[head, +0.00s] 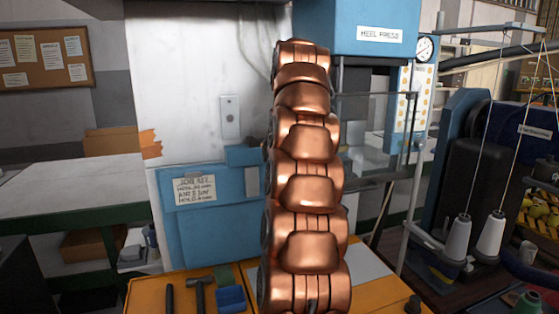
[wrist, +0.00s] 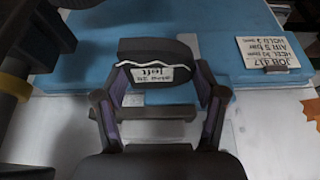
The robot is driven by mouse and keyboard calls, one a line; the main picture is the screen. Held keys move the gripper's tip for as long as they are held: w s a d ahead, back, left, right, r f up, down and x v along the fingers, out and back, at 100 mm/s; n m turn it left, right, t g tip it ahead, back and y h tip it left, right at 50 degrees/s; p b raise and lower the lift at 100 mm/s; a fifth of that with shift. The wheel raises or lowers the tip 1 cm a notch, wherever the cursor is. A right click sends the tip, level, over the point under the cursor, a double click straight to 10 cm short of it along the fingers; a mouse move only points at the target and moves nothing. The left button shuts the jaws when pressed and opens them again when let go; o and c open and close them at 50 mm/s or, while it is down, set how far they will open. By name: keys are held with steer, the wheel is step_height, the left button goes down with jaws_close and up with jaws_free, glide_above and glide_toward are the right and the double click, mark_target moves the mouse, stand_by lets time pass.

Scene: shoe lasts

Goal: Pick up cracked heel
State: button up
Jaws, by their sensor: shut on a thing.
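The cracked heel (wrist: 155,50) is a dark block in the wrist view, with a pale jagged line along its lower edge. A white label on it reads "left" with a smaller line above, upside down in this view. My gripper (wrist: 160,76) has its two fingers on either side of the heel and is shut on it. In the head view my copper-coloured arm stands in the middle, and the gripper and heel are hidden.
The blue heel press (head: 360,28) stands ahead with a job card (head: 190,192) on its front. An orange surface (head: 145,295) below holds tools and a blue tray (head: 230,298). Thread cones (head: 458,240) stand at right. In the wrist view a dark ribbed part (wrist: 40,35) is close at left.

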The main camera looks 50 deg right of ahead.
step_height(320, 180, up, 10)
steer(key=p, duration=0.8)
steer(key=shift+p, duration=0.4)
